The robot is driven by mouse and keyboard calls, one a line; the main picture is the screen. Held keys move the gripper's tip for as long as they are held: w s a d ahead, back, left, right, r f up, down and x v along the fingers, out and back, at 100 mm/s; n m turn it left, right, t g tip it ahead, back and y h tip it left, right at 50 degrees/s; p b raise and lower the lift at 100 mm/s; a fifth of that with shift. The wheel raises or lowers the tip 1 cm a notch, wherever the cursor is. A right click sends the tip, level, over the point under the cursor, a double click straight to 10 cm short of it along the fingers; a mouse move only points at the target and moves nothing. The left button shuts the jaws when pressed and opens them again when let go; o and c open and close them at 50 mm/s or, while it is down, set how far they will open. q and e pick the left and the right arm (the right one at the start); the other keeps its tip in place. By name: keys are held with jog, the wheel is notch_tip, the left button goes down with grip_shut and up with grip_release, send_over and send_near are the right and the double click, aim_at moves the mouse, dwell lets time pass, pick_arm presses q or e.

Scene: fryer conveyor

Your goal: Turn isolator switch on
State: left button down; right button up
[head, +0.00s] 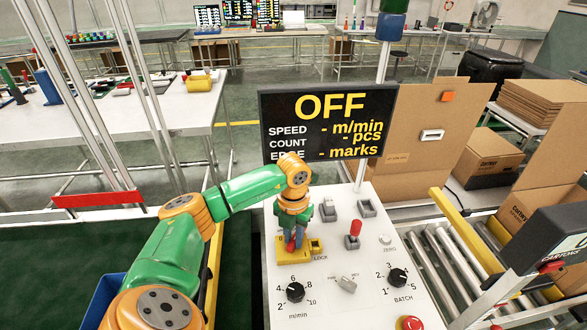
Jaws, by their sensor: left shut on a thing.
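The isolator switch has a yellow base (283,256) at the upper left of the grey control panel (335,270), with a red handle (291,245) on it. My left gripper (295,232) points down over the switch and is shut on the red handle; its fingers hide much of the handle, so I cannot tell its exact angle. A yellow piece marked LOCK (317,246) sits just right of it. The display (328,122) behind the panel reads OFF in yellow. My right gripper is not in view.
The panel also carries a red-tipped lever (354,232), two black dials, m/min (295,292) and BATCH (398,278), a grey selector (347,285) and a red button (410,323). A roller conveyor (450,265) runs along the right, with cardboard boxes (487,158) beyond.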

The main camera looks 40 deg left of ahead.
aim_at(293, 240)
pick_arm(q)
jog(key=m+b, duration=0.2)
jog(key=m, duration=0.3)
jog(key=shift+w+m, duration=0.1)
jog(key=shift+m, duration=0.2)
jog(key=m+b, duration=0.1)
jog(key=m, duration=0.4)
jog(key=shift+m, duration=0.3)
jog(key=shift+r, duration=0.1)
jog(key=c, duration=0.8)
grip_release()
jog(key=shift+o, duration=0.2)
notch_tip(293, 240, up, 7)
jog(key=shift+r+b, duration=0.1)
jog(key=shift+b, duration=0.45)
